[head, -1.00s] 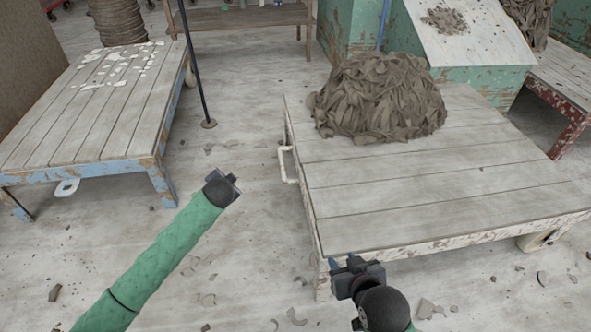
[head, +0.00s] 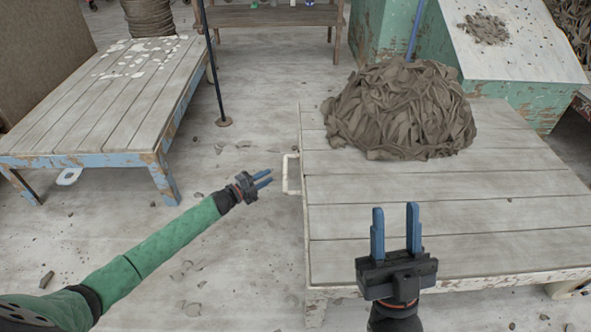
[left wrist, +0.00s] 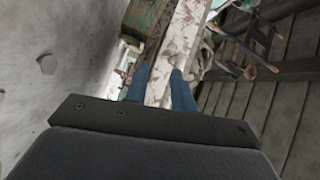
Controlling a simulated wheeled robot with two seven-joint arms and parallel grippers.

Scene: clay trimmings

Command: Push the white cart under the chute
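The white cart (head: 450,205) has a plank top, chipped white edges and a white handle (head: 291,173) on its left side. A heap of brown clay trimmings (head: 400,108) lies on its far part. The chute (head: 520,42) is a sloping pale board on a green peeling body, behind the cart at the right. My left gripper (head: 262,181) is open and empty, just left of the handle and apart from it. In the left wrist view its blue fingers (left wrist: 160,88) point at a chipped white bar. My right gripper (head: 396,232) is open and empty above the cart's near part.
A blue-legged cart (head: 110,90) with white scraps stands at the left. A wooden bench (head: 270,17) is at the back. The floor between the carts holds small clay bits.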

